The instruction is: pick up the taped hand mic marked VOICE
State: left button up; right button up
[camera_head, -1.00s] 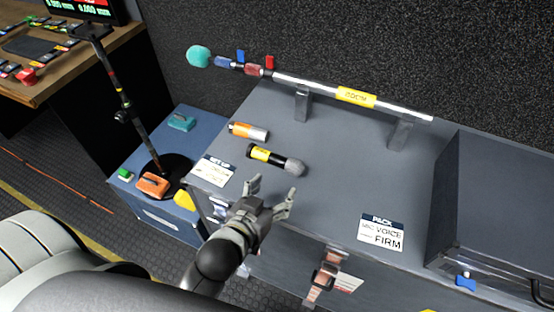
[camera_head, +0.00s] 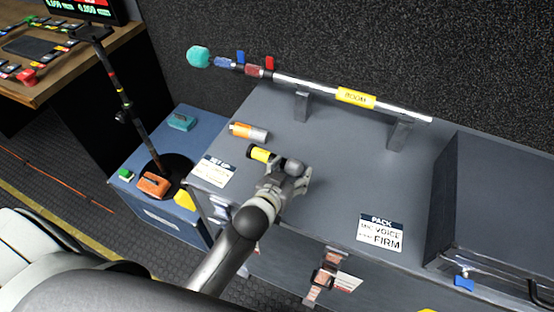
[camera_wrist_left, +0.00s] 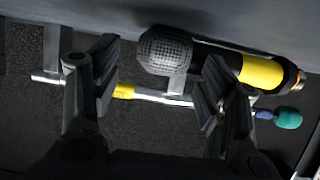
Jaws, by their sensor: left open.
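The hand mic (camera_head: 261,154) lies on the grey case top, with a yellow tape band, dark body and grey mesh head. My left gripper (camera_head: 292,177) is open at the mic's head end and hides part of it in the head view. In the left wrist view the mesh head of the mic (camera_wrist_left: 165,50) shows between the open fingers (camera_wrist_left: 160,95), and its yellow band (camera_wrist_left: 261,72) lies beyond the right finger. Any lettering on the band is too small to read. My right gripper is in neither view.
An orange and silver cylinder (camera_head: 248,131) lies just behind the mic. A boom pole (camera_head: 318,88) rests on two stands along the back. A dark case (camera_head: 492,215) stands at the right. Cards reading SET UP (camera_head: 215,171) and PACK (camera_head: 380,233) lie near the front edge.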

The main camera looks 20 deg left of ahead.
pick_arm(q)
jog(key=c, duration=1.2)
jog(key=shift+c, duration=0.6)
jog(key=shift+r, duration=0.1)
